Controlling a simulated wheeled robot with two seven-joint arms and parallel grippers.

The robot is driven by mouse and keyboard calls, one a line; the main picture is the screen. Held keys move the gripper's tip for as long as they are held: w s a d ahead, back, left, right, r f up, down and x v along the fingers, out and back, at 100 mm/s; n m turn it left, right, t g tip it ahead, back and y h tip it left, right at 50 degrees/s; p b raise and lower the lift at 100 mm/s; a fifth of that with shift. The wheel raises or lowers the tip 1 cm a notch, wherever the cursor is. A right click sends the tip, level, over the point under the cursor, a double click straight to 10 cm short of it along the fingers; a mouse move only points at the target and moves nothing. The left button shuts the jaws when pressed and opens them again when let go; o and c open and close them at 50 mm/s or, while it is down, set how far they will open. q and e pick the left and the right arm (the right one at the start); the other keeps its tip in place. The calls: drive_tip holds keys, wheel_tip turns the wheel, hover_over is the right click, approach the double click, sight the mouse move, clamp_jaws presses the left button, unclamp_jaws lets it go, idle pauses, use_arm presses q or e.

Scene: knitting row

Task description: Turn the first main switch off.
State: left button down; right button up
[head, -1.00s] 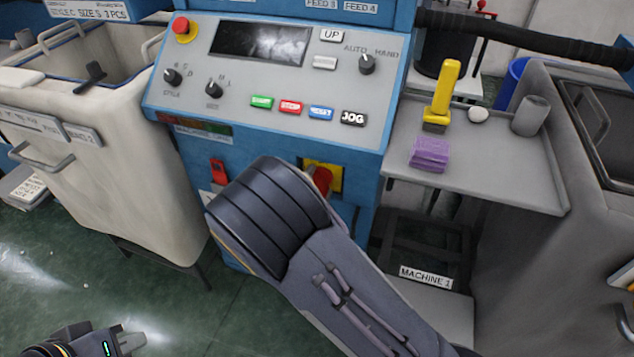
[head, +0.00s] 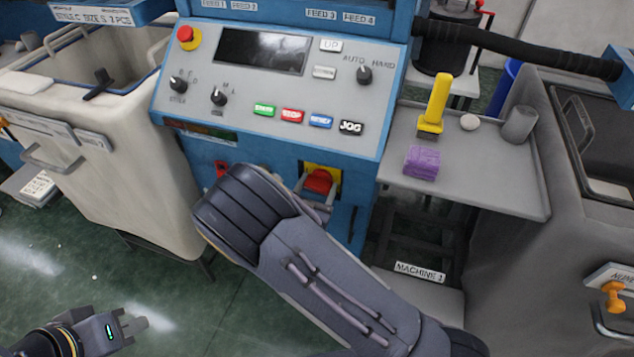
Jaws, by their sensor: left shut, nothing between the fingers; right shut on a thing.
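The main switch, a red knob (head: 318,181) on a yellow plate (head: 328,171), sits low on the front of the blue machine marked Machine 1. My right gripper (head: 316,200) is at the knob and shut on it; my own forearm hides most of the gripper. The knob's exact angle is hard to read. My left gripper (head: 138,324) is shut and empty, low over the green floor at the bottom left, well away from the machine.
The control panel (head: 283,85) with buttons and knobs is above the switch. A grey side shelf (head: 480,182) holds a yellow-handled tool (head: 436,100), a purple block (head: 422,162) and a grey cup (head: 519,123). A pale bin (head: 130,190) stands left; the floor at lower left is free.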

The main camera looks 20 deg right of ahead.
drive_tip(key=shift+n+p, duration=0.3)
drive_tip(key=shift+n, duration=0.4)
drive_tip(key=o, duration=0.7)
drive_tip(key=shift+s, duration=0.1)
drive_tip(key=v, duration=0.7)
drive_tip(key=shift+s+a, duration=0.25)
